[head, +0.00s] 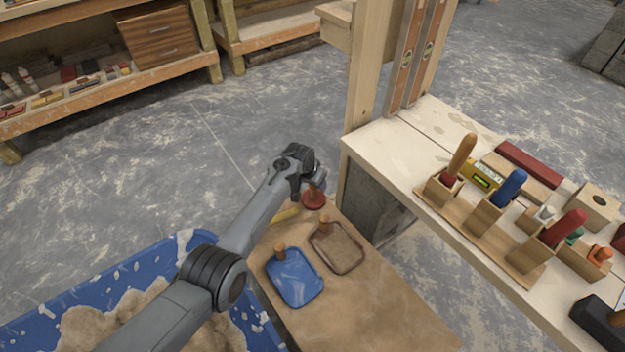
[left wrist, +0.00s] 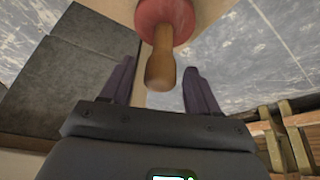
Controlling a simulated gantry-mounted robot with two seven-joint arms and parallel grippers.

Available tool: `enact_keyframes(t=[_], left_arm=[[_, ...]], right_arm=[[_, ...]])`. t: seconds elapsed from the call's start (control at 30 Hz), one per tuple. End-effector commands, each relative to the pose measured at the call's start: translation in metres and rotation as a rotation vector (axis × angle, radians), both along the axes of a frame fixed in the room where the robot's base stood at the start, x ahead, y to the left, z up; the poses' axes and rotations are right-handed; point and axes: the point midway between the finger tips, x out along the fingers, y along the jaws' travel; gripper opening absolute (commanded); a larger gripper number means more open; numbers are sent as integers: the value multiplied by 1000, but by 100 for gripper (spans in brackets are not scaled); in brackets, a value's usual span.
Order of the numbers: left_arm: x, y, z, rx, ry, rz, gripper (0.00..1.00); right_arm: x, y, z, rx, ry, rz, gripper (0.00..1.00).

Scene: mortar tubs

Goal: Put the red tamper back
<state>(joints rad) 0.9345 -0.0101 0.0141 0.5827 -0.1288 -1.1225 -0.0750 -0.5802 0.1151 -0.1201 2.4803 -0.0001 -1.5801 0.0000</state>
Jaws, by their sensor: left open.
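The red tamper (head: 313,201), with a round red base and a wooden handle, is at the far end of the tan board (head: 365,310). In the left wrist view, its red base (left wrist: 166,16) is at the top and its handle (left wrist: 161,68) points toward my gripper. My left gripper (head: 317,181) is right over the tamper in the head view. In the left wrist view, its open fingers (left wrist: 160,70) are on either side of the handle end, with gaps visible. My right gripper is not in view.
A blue plate (head: 294,282) and a brown plate (head: 340,252), each with a wooden knob, lie on the board. A blue tub (head: 50,313) of mortar is at left. The pale bench (head: 395,158) at right bears wooden holders with several handled tools.

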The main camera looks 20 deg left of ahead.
Motion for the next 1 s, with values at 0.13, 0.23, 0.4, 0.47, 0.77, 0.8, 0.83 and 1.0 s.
enact_keyframes(t=[0.13, 0.23, 0.4, 0.47, 0.77, 0.8, 0.83, 1.0], left_arm=[[-1, 0, 8, 0, 0, 0, 61], [-4, 1, 18, 0, -1, 0, 61], [-13, 3, 41, 0, -2, 0, 61], [-17, 3, 51, -1, -1, 1, 61], [-37, 7, 95, 0, -1, -1, 61], [-38, 7, 99, 0, -1, -1, 61], [-40, 7, 102, 0, 0, -1, 61], [-45, 8, 111, 0, 0, 0, 61]], right_arm=[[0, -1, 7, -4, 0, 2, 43], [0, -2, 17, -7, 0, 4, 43], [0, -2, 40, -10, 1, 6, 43], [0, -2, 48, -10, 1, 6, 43], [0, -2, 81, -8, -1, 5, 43], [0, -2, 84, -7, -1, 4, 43], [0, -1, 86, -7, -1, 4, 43], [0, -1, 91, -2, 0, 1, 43]])
